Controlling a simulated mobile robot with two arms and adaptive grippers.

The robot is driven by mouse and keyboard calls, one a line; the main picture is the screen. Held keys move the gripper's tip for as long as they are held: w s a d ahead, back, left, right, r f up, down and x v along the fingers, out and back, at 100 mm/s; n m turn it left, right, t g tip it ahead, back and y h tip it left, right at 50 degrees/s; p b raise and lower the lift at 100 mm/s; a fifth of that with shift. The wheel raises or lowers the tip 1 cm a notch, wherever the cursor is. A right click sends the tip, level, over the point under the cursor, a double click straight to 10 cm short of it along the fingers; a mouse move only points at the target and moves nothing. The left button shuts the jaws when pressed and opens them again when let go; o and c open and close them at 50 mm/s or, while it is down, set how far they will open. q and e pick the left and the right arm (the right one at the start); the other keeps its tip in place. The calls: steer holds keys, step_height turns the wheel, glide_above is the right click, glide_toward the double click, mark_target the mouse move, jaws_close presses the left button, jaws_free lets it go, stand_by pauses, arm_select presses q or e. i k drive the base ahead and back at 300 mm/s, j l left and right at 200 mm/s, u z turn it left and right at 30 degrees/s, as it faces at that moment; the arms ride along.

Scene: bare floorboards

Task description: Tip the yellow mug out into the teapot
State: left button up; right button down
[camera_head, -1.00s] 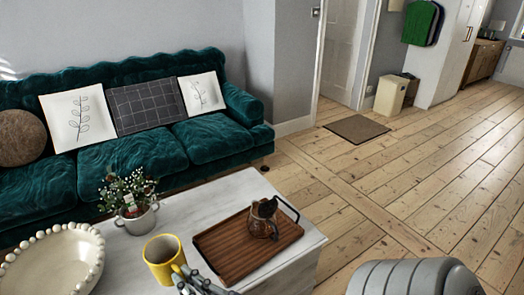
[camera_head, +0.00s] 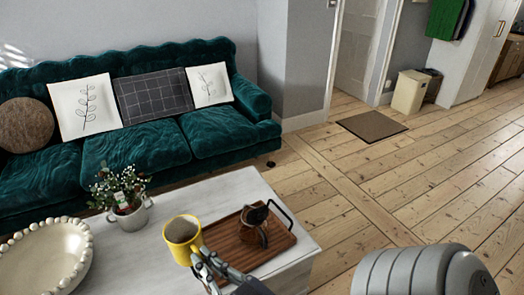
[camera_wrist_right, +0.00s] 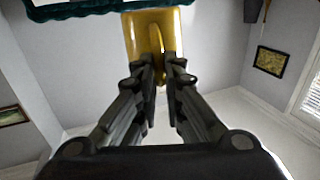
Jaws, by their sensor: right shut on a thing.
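The yellow mug (camera_head: 183,254) is in my right gripper (camera_head: 203,262), left of the wooden tray and looking raised off the table. Its opening faces up and a brown fill shows inside. In the right wrist view the mug (camera_wrist_right: 137,28) is ahead of my right gripper (camera_wrist_right: 160,78), whose fingers are shut on its handle. The teapot (camera_head: 252,236), small and dark brown, stands on the tray, right of the mug and apart from it. Its inside cannot be seen. My left gripper is not in view.
The wooden tray (camera_head: 230,242) with dark handles lies on the white table (camera_head: 215,200). A potted plant (camera_head: 128,218) stands behind the mug to the left. A cream beaded bowl (camera_head: 50,278) is at the far left. A green sofa (camera_head: 140,148) is behind.

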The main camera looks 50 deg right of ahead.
mark_target(250, 235)
steer(key=l, duration=0.45)
steer(key=k+l+u, duration=0.1)
steer(key=l, duration=0.3)
steer(key=k+l, duration=0.1)
steer(key=l, duration=0.35)
steer(key=l+u, duration=0.15)
steer(key=l, duration=0.3)
steer(key=k+l, duration=0.15)
steer(key=l, duration=0.25)
steer(key=k+l+u, duration=0.1)
steer(key=l, duration=0.3)
steer(key=k+l, duration=0.15)
steer(key=l, duration=0.3)
steer(key=i+u, duration=0.05)
